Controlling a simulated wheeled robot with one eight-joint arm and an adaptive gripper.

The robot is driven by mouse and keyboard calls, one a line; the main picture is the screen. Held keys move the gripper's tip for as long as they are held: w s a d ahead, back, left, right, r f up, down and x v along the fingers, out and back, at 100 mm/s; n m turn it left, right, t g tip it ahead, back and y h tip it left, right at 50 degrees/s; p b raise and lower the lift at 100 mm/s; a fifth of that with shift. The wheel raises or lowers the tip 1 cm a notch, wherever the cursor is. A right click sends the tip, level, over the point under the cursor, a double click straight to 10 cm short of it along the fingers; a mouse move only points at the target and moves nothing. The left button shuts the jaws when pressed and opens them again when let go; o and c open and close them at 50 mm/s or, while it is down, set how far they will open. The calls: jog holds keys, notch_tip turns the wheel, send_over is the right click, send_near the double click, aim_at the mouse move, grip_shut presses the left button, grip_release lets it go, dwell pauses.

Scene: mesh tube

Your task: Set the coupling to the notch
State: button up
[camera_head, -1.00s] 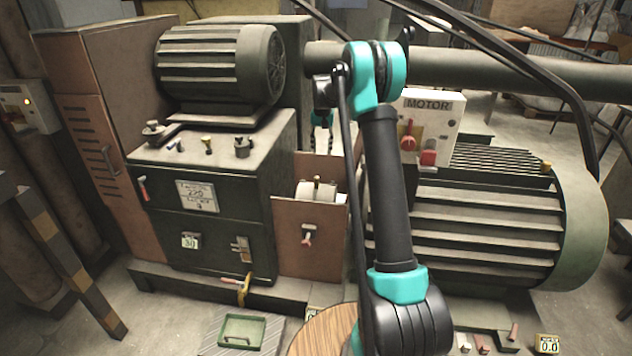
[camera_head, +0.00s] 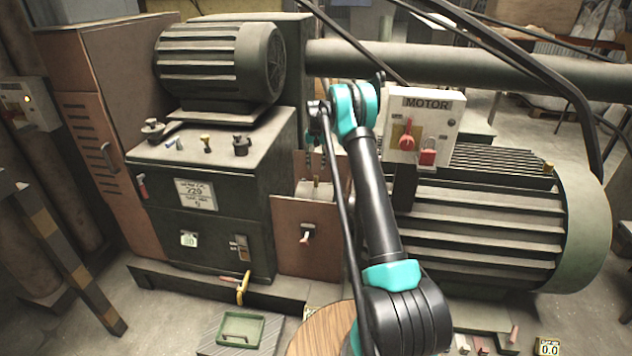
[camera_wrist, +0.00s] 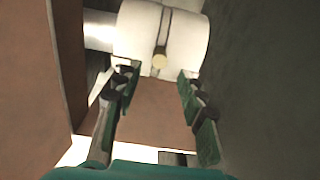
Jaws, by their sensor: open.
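The coupling (camera_wrist: 190,35) is a pale cylinder on a shaft at the top of the wrist view. It has a dark line around it and a brass-ended pin (camera_wrist: 159,61) facing me. In the head view the coupling (camera_head: 313,190) is partly hidden behind my gripper and the brown guard. My gripper (camera_wrist: 160,75) is open, with its fingers apart on either side of the pin and just below it. Nothing is between the fingers. In the head view my gripper (camera_head: 321,160) is above the coupling. I cannot make out the notch.
A brown guard panel (camera_head: 306,250) with a small lever stands in front of the coupling. The dark cabinet (camera_head: 215,235) is left, the large ribbed motor (camera_head: 480,230) right. The MOTOR switch box (camera_head: 425,125) stands close to my arm. A green tray (camera_head: 241,329) lies on the floor.

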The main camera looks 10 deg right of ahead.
aim_at(316, 176)
notch_tip(316, 176, down, 9)
jog(key=shift+f, duration=0.1)
dwell(0.4)
grip_shut()
